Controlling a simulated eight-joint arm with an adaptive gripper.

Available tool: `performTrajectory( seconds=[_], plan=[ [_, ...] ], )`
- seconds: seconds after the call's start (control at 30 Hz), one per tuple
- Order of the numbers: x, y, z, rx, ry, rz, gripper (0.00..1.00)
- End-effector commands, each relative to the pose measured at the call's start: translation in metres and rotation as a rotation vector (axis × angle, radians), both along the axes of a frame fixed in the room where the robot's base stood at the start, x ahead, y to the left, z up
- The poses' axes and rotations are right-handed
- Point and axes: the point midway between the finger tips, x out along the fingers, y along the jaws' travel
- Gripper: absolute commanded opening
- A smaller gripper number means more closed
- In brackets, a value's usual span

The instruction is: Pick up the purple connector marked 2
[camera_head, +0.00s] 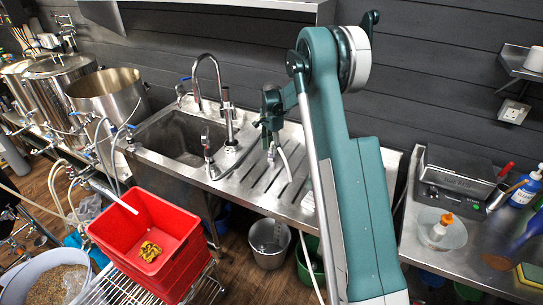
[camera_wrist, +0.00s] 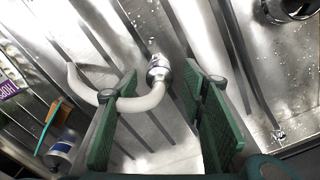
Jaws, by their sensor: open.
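The hose passes between the pads. In the head view my gripper (camera_head: 270,112) is above the drainboard right of the sink tap, and a small connector (camera_head: 271,153) with a white hose shows below it.
A steel sink (camera_head: 180,135) with a tall tap (camera_head: 228,110) is left of the drainboard (camera_head: 262,185). A red crate (camera_head: 120,222) stands front left. A side counter (camera_head: 420,240) holds bottles and a grey box. A blue-and-white object (camera_wrist: 60,152) lies lower left in the wrist view.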

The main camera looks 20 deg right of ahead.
Motion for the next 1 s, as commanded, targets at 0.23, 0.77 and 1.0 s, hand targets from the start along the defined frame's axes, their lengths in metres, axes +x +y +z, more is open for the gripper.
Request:
performTrajectory(
  seconds=[0.23, 0.77, 1.0],
  plan=[
    [0.0, -0.001, -0.029, 0.0, 0.0, 0.0, 0.41],
    [0.0, -0.001, -0.04, 0.0, 0.0, 0.0, 0.41],
    [0.0, -0.001, -0.04, 0.0, 0.0, 0.0, 0.37]
  ],
)
